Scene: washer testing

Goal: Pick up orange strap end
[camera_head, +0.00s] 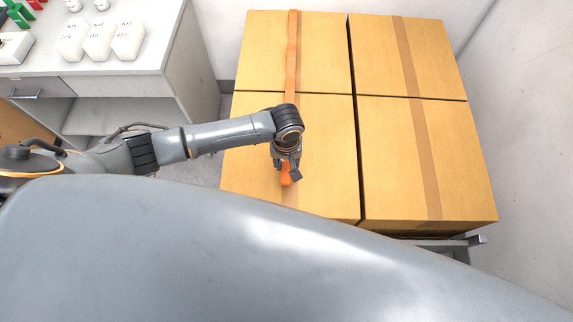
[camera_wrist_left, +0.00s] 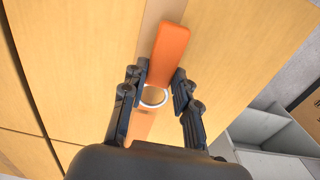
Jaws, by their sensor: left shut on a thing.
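The orange strap runs over the far left box, where its upper length (camera_head: 292,50) lies flat. Its end (camera_head: 285,179) shows on the near left box, below my left gripper (camera_head: 288,171). In the left wrist view the orange strap end (camera_wrist_left: 169,55) is a flat tab between the two fingers of my left gripper (camera_wrist_left: 160,77), which is shut on it. A metal ring (camera_wrist_left: 142,97) sits on the strap between the fingers. My arm hides part of the strap in the head view. My right gripper is not in view.
Several large cardboard boxes (camera_head: 310,150) stand close together on a low cart (camera_head: 448,243). A white bench (camera_head: 120,70) with white containers (camera_head: 100,40) stands at the left. A white wall (camera_head: 530,120) is at the right.

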